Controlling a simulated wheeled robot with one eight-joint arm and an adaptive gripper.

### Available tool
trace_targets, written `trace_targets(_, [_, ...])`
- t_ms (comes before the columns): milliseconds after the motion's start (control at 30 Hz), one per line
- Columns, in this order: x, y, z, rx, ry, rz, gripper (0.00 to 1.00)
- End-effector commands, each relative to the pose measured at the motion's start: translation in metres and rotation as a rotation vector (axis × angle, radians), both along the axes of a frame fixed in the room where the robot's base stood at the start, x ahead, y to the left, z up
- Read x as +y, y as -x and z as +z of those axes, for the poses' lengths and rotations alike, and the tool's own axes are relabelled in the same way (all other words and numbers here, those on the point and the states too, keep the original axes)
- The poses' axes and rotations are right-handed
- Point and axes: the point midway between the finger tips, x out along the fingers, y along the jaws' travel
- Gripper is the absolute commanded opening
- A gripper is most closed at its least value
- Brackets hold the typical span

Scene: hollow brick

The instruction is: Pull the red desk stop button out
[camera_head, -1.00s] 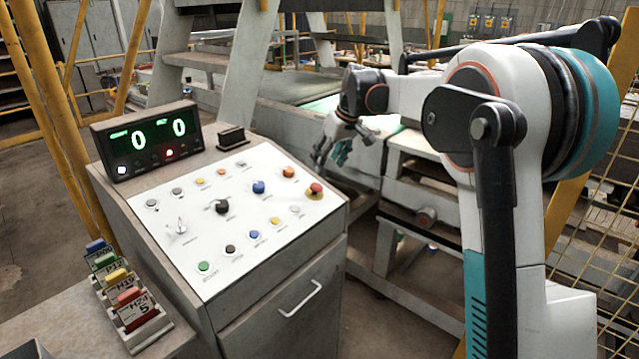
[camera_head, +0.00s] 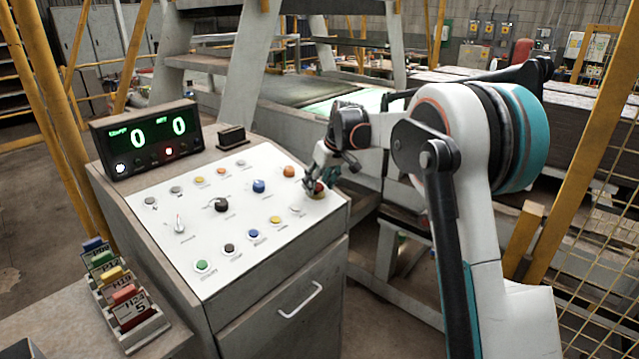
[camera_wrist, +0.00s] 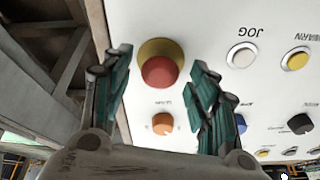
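The red desk stop button (camera_wrist: 160,72) is a red mushroom head on a yellow ring, near the panel's edge. It shows between the two fingers of my gripper (camera_wrist: 158,88) in the wrist view, with a gap on each side. In the head view the red button (camera_head: 317,187) is at the right end of the white panel (camera_head: 160,235), partly hidden by my gripper (camera_head: 325,178). My gripper is open and its fingers are at the button. Whether the fingertips reach around its head is hard to tell.
An orange button (camera_wrist: 163,123) and a white JOG button (camera_wrist: 241,55) lie close by. A blue knob (camera_head: 258,186) and other buttons are further left. A display (camera_head: 145,140) stands at the panel's back left.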

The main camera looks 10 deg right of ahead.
Motion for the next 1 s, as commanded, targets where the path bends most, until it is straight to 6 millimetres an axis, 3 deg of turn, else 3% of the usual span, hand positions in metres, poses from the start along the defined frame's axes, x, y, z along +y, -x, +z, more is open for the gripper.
trace_targets(33, [0.0,0.0,0.0,0.0,0.0,0.0,0.43])
trace_targets(233, [0.0,0.0,0.0,0.0,0.0,0.0,0.0])
trace_targets(567, [-0.002,0.003,0.013,0.0,0.0,0.0,0.0])
trace_targets(833, [-0.002,0.002,0.013,-0.002,-0.001,0.0,0.0])
trace_targets(867, [-0.002,0.002,0.013,-0.002,0.0,-0.001,0.4])
trace_targets(933, [-0.002,0.002,0.013,-0.002,0.0,-0.001,0.54])
trace_targets(1000, [-0.002,0.003,0.013,-0.001,0.0,0.0,0.54])
